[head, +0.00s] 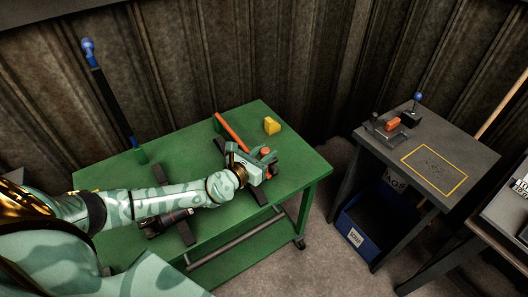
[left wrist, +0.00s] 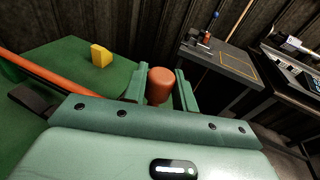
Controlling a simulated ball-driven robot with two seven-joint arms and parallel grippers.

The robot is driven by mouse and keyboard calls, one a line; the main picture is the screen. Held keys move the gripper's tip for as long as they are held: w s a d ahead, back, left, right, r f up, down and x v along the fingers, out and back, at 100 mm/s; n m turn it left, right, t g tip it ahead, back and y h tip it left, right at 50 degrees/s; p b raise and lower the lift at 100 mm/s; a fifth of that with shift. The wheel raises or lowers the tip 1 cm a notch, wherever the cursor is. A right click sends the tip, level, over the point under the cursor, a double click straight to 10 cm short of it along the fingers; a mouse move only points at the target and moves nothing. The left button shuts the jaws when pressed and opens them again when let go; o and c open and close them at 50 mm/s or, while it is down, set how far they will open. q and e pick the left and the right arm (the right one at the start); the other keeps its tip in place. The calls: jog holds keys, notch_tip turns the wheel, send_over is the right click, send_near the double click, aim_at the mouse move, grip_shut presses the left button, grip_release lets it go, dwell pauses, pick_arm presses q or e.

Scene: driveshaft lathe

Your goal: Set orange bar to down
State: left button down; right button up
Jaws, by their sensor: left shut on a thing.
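A long orange bar (head: 231,131) slants over the green table (head: 155,228), its near end beside my left gripper (head: 266,164). In the left wrist view the bar (left wrist: 50,80) runs in from the left and passes out of sight behind the gripper body. My left gripper is shut on a short orange cylinder (left wrist: 159,86), which sits between its two green fingers. Whether this cylinder and the long bar are one piece is hidden. My right gripper is not in view.
A yellow block (head: 271,125) sits on the table beyond the bar. A dark shaft (head: 165,222) lies on dark supports under my left forearm. A black post with a blue top (head: 88,48) rises at the back left. A grey table (head: 440,150) stands to the right, a blue bin (head: 362,240) below it.

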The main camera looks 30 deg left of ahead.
pick_arm(q)
jog(key=c, duration=1.1)
grip_release()
jog(key=p+v, duration=0.1)
jog(key=v, duration=1.5)
jog(key=shift+s, duration=0.15)
